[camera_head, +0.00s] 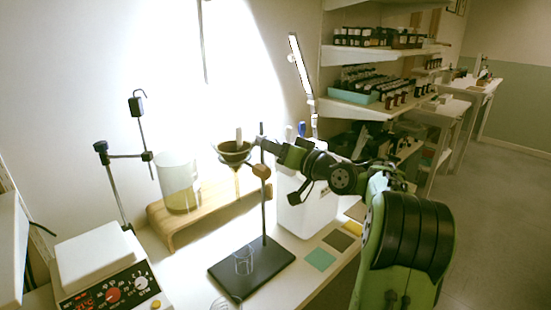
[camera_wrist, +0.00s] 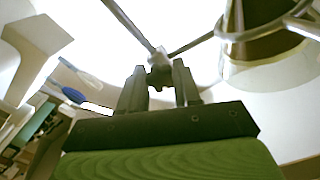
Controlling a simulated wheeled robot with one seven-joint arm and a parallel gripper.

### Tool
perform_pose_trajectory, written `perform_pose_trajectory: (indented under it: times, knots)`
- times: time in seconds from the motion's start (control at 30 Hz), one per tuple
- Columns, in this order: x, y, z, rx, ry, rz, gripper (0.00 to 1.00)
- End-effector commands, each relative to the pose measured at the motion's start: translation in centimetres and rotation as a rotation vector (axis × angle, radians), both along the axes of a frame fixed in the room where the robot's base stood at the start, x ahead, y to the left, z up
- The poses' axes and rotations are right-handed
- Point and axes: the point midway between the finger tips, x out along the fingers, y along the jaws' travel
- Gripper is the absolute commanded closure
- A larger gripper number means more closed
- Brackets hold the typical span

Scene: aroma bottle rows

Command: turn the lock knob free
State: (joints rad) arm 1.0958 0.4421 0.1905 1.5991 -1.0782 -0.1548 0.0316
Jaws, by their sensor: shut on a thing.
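A ring beside the rod carries a dark funnel (camera_head: 234,155), which also shows at the upper right of the wrist view (camera_wrist: 262,45). Whether the knob is turned cannot be told.
A glass beaker (camera_head: 244,262) stands on the dark stand base (camera_head: 225,275). A large beaker (camera_head: 178,180) is on a wooden riser (camera_head: 160,228) at left. A white box (camera_head: 300,212) stands close behind my arm. Shelves (camera_head: 375,109) hold bottles at right.

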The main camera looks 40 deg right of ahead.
Motion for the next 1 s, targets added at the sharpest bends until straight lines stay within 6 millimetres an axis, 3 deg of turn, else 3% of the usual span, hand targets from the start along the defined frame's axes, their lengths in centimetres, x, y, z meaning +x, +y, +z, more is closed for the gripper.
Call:
perform_pose_trajectory:
  times: [0.4, 0.9, 0.93, 1.0]
  knots:
    - [0.0, -0.03, 0.06, -0.163, -0.025, 0.0, 0.98]
    - [0.0, -0.05, 0.2, -0.18, -0.028, 0.0, 0.98]
    - [0.0, -0.04, 0.19, -0.18, -0.028, 0.0, 0.65]
    - [0.0, -0.04, 0.18, -0.18, -0.028, 0.0, 0.54]
